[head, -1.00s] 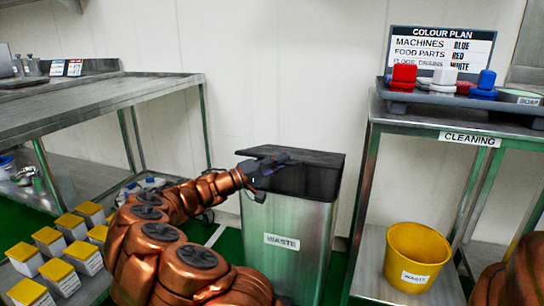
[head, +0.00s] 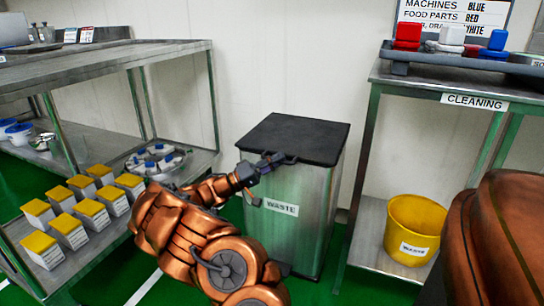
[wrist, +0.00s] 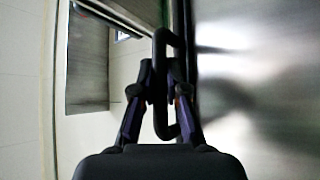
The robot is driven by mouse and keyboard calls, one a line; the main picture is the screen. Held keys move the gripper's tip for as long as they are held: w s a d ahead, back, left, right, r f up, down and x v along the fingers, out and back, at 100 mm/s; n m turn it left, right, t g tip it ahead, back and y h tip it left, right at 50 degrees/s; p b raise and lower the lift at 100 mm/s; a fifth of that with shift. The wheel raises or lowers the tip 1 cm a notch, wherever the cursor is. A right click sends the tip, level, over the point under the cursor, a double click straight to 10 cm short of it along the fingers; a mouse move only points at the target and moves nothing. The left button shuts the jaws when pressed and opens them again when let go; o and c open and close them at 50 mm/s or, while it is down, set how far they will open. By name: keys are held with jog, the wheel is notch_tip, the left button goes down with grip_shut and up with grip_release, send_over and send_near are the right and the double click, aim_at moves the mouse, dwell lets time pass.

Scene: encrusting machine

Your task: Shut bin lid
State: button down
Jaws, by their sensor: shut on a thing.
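The waste bin (head: 318,220) is a brushed steel box with a WASTE label on its front. Its black lid (head: 295,138) lies flat across the top, with no gap that I can see. A dark loop handle (head: 276,160) sticks out at the lid's front left edge. My gripper (head: 262,172) is at this handle, in front of the bin. In the wrist view, the two fingers of my gripper (wrist: 160,98) are shut on the upright dark handle (wrist: 161,60), with the steel bin wall (wrist: 250,70) to the right.
A steel shelf unit (head: 120,55) with several yellow-topped boxes (head: 92,212) stands at the left. At the right is the CLEANING table (head: 450,88), with a yellow bucket (head: 414,228) on its lower shelf. A white wall is close behind the bin.

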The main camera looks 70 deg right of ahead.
jog(key=shift+w+f, duration=0.25)
jog(key=shift+f, duration=0.3)
jog(key=c, duration=1.5)
grip_release()
jog(key=o, duration=0.3)
jog(key=shift+s+r, duration=0.1)
jog(key=shift+w+a, duration=0.2)
jog(key=shift+w, duration=0.1)
jog(key=v, duration=1.1)
jog(key=shift+a, duration=0.1)
